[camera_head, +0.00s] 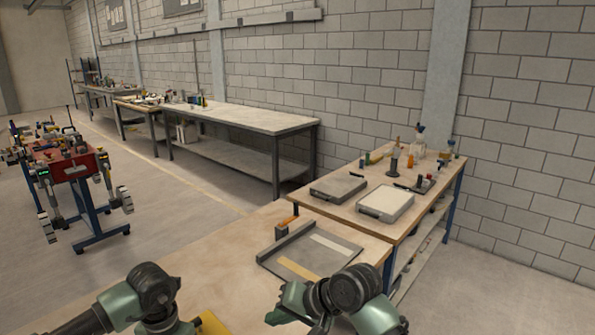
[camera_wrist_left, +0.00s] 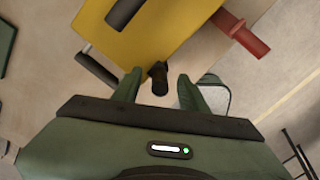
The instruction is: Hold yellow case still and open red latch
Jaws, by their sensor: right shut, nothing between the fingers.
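The yellow case (camera_wrist_left: 165,38) fills the upper middle of the left wrist view, tilted in the picture. In the head view only a small part of the case (camera_head: 212,324) shows at the bottom edge. The red latch (camera_wrist_left: 243,34) sticks out from the case's right side in the left wrist view; it is not visible in the head view. My left gripper (camera_wrist_left: 160,79) has its two fingers apart near the case's lower edge, with a dark peg (camera_wrist_left: 158,78) showing between them. My right gripper (camera_head: 281,306) is shut and empty, right of the visible part of the case.
A grey tray (camera_head: 310,252) with pale strips lies on the near table. A dark flat box (camera_head: 338,188) and a white-topped box (camera_head: 385,203) stand on the table behind, with bottles and small tools. Dark bars (camera_wrist_left: 97,70) show beside the case.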

